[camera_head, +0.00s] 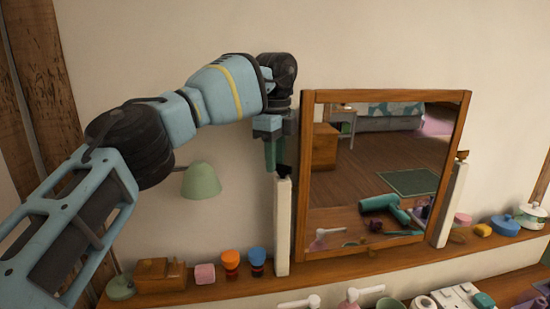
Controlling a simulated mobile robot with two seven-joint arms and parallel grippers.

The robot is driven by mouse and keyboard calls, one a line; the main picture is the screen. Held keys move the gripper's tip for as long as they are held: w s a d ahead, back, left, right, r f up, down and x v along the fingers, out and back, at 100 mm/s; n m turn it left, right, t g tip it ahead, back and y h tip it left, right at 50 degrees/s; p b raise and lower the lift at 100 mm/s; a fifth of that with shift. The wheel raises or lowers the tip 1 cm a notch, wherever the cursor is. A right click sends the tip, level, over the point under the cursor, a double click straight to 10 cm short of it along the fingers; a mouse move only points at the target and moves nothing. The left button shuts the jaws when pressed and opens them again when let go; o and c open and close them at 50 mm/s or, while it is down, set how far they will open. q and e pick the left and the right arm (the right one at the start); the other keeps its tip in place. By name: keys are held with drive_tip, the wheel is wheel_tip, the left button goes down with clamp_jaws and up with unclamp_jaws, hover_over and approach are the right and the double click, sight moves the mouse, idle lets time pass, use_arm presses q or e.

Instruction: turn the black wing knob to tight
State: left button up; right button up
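The black wing knob (284,170) shows as a small dark shape at the top of the white left post (283,225) of a wood-framed mirror (304,180). Its wings are partly hidden and their angle is unclear. My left gripper (271,168) points down from above, its green fingers just left of the knob and very close to it. I cannot tell whether they touch it or how far apart they are. My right gripper is not in view.
A brass-brown knob (462,155) tops the right post (452,205). On the wooden shelf (225,292) are a wooden box (160,275), a pink block (205,274), and orange (231,262) and blue (257,259) cups. The wall is close behind.

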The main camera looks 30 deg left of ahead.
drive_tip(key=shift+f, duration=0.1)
